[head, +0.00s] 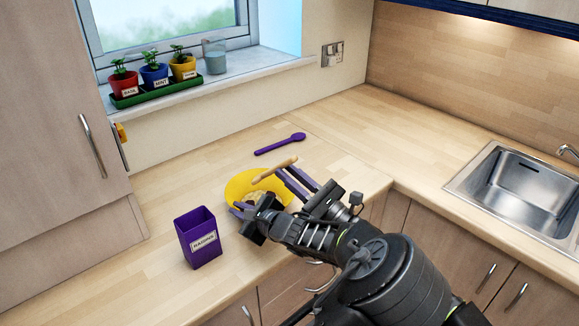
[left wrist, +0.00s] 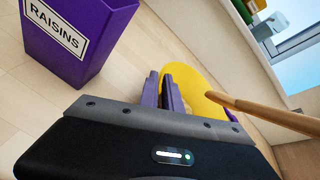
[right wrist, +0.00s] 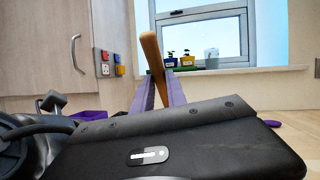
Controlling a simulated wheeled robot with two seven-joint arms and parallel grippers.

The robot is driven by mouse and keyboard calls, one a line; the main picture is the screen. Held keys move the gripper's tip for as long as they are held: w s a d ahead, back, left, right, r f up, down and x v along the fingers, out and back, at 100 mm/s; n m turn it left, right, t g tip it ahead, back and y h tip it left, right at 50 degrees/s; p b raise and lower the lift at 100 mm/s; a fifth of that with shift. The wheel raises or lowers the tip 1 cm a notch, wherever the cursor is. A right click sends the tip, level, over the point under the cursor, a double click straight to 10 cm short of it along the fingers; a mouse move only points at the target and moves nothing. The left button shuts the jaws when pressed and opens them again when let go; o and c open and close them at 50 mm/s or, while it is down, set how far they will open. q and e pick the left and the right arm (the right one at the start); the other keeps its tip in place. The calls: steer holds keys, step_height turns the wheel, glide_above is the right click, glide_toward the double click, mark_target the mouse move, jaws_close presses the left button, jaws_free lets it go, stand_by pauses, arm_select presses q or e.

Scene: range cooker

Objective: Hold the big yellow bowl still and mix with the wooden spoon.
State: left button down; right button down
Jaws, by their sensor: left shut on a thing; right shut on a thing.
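The big yellow bowl (head: 236,187) stands on the wooden counter, partly hidden behind my arms. Some pale contents show inside it. My left gripper (head: 243,209) is shut on the bowl's near-left rim; the left wrist view shows its purple fingers (left wrist: 165,95) against the yellow wall (left wrist: 198,88). My right gripper (head: 294,182) is shut on the wooden spoon (head: 276,170), whose handle end sticks out above the bowl. In the right wrist view the spoon (right wrist: 152,58) leans between the purple fingers (right wrist: 160,92). The spoon's lower end is hidden.
A purple raisins box (head: 199,238) stands left of the bowl, close to my left gripper. A purple spoon (head: 280,144) lies behind the bowl. Potted herbs (head: 154,74) and a jug (head: 214,57) stand on the sill. A sink (head: 520,190) is at right; counter between is clear.

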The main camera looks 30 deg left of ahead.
step_height(320, 180, down, 8)
steer(key=shift+r, duration=0.2)
stand_by(0.5)
steer(key=shift+d, duration=0.1)
stand_by(0.4)
